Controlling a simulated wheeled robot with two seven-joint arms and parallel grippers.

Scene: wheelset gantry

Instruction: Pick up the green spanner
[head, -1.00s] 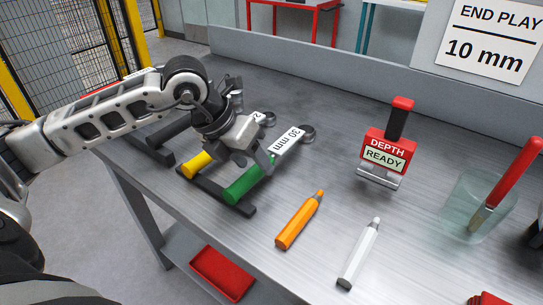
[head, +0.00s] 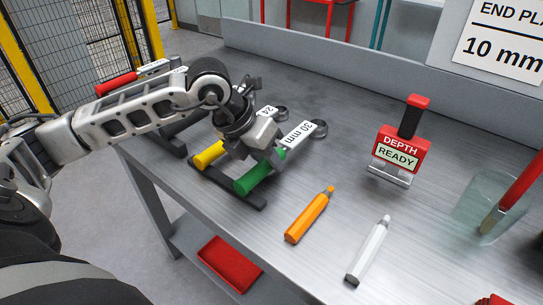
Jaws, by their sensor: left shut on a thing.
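The green spanner (head: 254,178) has a green handle and a white label reading 30 mm, with a ring end pointing to the back right. It lies across a dark rack (head: 228,187) on the metal bench. My left gripper (head: 277,158) is over the spanner, shut on it at the upper end of the green handle. The fingers hide part of the handle. Whether the spanner is clear of the rack, I cannot tell. My right gripper is not in view.
A yellow-handled spanner (head: 208,155) lies just left of the green one. A red-handled tool (head: 117,84) lies further back left. An orange marker (head: 309,216), a white marker (head: 368,250), a red depth gauge (head: 401,150) and a glass cup (head: 487,208) stand or lie to the right.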

